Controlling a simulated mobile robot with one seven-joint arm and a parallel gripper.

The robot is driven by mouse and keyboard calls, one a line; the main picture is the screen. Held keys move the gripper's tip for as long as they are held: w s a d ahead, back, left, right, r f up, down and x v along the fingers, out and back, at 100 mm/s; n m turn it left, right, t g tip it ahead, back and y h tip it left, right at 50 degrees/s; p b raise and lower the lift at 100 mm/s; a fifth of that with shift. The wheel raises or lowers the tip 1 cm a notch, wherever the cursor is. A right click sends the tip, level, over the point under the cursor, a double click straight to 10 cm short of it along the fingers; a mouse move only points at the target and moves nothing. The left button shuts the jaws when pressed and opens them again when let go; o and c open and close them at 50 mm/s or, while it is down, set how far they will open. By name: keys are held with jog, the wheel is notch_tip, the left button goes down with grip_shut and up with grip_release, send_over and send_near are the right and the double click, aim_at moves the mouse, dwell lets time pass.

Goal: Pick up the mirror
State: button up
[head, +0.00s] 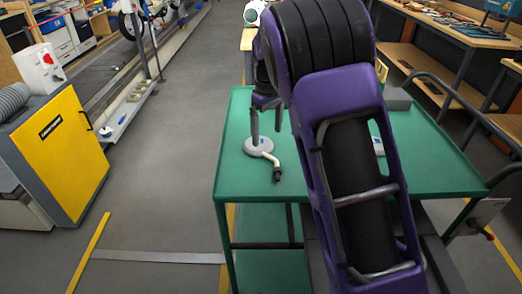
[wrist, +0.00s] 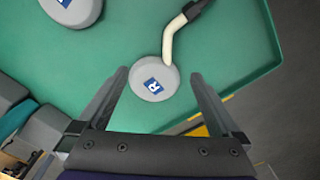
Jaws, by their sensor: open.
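The mirror (head: 259,147) looks like a round grey disc with a bent cream stem ending in a black tip. It lies on the green cart top, left of my arm in the head view. In the wrist view the mirror (wrist: 147,90) shows its blue label with a white R, and its stem runs up to the right. My gripper (wrist: 159,76) is open, with the disc appearing between its two fingers and nothing held. In the head view my gripper (head: 266,122) points down over the disc. Whether the fingers touch it I cannot tell.
A second grey rounded object with a blue label (wrist: 72,8) lies on the green top (wrist: 110,45); my arm partly hides it in the head view. The cart has a dark handle (head: 465,150) at right. A yellow cabinet (head: 62,150) stands left, with open floor (head: 160,180) between.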

aim_at(268, 152)
jog(key=shift+w+d+f+b, duration=0.1)
jog(key=shift+f+b, duration=0.05)
jog(key=shift+f, duration=1.35)
jog(key=shift+w+d+f+b, duration=0.1)
jog(key=shift+f+b, duration=0.05)
jog(key=shift+f, duration=1.35)
grip_shut()
